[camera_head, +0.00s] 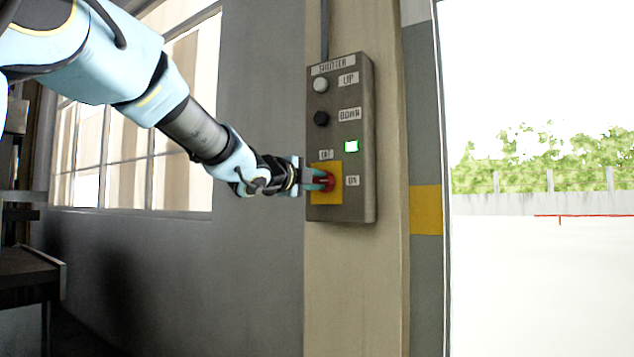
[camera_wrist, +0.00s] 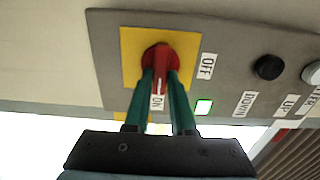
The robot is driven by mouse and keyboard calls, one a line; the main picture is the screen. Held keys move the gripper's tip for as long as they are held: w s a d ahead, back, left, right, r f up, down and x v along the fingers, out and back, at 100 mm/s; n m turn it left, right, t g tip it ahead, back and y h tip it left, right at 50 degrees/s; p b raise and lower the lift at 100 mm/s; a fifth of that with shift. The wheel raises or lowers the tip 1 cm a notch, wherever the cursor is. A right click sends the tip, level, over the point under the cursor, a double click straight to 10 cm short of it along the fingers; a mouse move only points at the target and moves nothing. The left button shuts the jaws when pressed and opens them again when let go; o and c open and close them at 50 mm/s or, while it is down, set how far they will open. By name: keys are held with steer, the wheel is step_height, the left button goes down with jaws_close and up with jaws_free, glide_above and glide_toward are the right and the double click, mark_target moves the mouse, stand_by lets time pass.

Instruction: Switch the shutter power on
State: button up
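The grey shutter control box (camera_head: 340,120) is mounted on the beige pillar. Its red rotary switch (camera_head: 330,182) sits on a yellow plate at the bottom, with an OFF label above and an ON label to the right. In the wrist view, the handle of the red switch (camera_wrist: 161,62) points toward the ON label (camera_wrist: 157,101). My gripper (camera_head: 317,180) is at the switch, and its green fingers (camera_wrist: 161,82) lie on both sides of the red handle, apparently closed on it. A small green-lit indicator (camera_head: 351,146) is on the box, also visible in the wrist view (camera_wrist: 203,107).
A white UP button (camera_head: 321,85) and a black DOWN button (camera_head: 321,118) are above the switch. A grey wall with windows is on the left. A bright opening to the outdoors is on the right. A dark shelf or bench (camera_head: 30,265) stands at lower left.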

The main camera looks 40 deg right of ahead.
steer(key=o, duration=0.4)
steer(key=shift+o, duration=0.2)
steer(key=v, duration=1.1)
steer(key=shift+d, duration=0.1)
